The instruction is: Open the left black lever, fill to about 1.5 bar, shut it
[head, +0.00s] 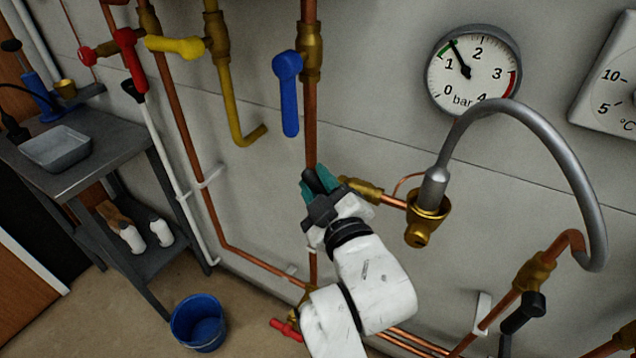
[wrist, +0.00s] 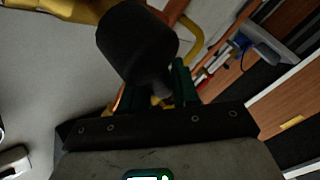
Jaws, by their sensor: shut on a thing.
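The pressure gauge (head: 473,70) is on the wall at upper right in the head view; its needle stands between 1 and 2 bar, near 1.4. The left brass valve (head: 362,188) sits on the copper pipe just left of the hose's lower left end. My gripper (head: 320,182), with teal fingers, is at the left black lever of this valve and shut on it. The lever's black grip (wrist: 137,45) shows large in the wrist view, between the green fingers. My gripper hides much of the lever, so its exact angle is unclear. The right black lever (head: 522,312) hangs slanted at lower right.
A grey hose (head: 530,115) arches between the two valves, close right of my arm. Blue (head: 288,92), yellow (head: 175,46) and red (head: 130,60) levers are above and left. A bench (head: 85,170) and blue bucket (head: 198,322) stand at left.

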